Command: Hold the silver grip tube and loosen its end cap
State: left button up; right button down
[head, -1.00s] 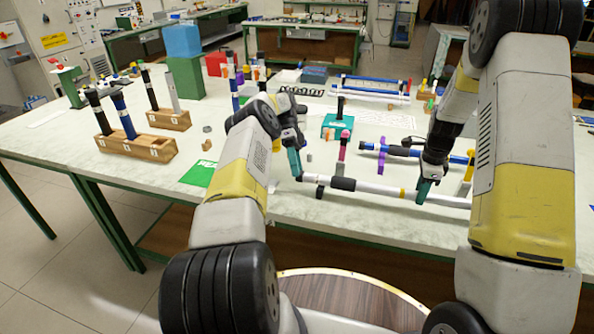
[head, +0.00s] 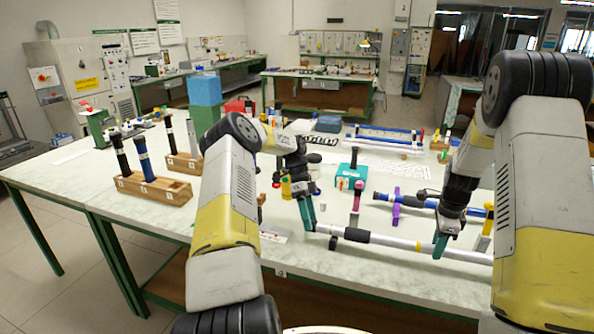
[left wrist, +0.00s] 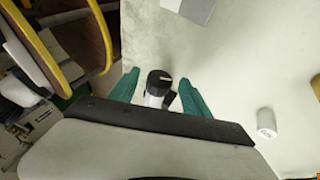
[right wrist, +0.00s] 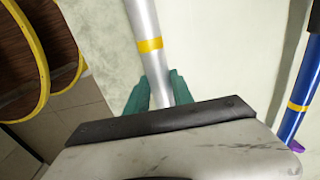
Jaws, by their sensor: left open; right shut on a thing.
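The silver grip tube (head: 390,241) lies nearly level near the front edge of the table, with a black sleeve (head: 357,235) toward its left end. My right gripper (head: 440,244) is shut on the tube to the right of the sleeve. In the right wrist view the tube (right wrist: 143,22) runs between the fingers (right wrist: 160,92), with a yellow band just beyond. My left gripper (head: 308,215) is open at the tube's left end. In the left wrist view the black end cap (left wrist: 158,81) sits between the spread fingers (left wrist: 157,91); gaps show on both sides.
A blue tube (head: 418,204) rests in purple holders behind the silver one. A teal block (head: 351,176) stands behind the left gripper. Wooden racks (head: 153,188) with upright rods stand at the left. The front left tabletop is mostly clear.

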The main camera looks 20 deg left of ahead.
pick_arm(q)
jog(key=t, duration=0.3)
jog(key=s+m+t, duration=0.1)
jog(key=t, duration=0.2)
jog(key=shift+s+r, duration=0.15)
jog(key=shift+s, duration=0.05)
jog(key=v, duration=1.2)
jog(key=s+d+r+n+t+y, duration=0.4)
jog(key=s+r+n+t, duration=0.4)
jog(key=r+n, duration=0.3)
jog(key=shift+s+r+n+y, duration=0.35)
jog(key=shift+s+r, duration=0.35)
jog(key=shift+r, duration=0.3)
jog(key=shift+d, duration=0.15)
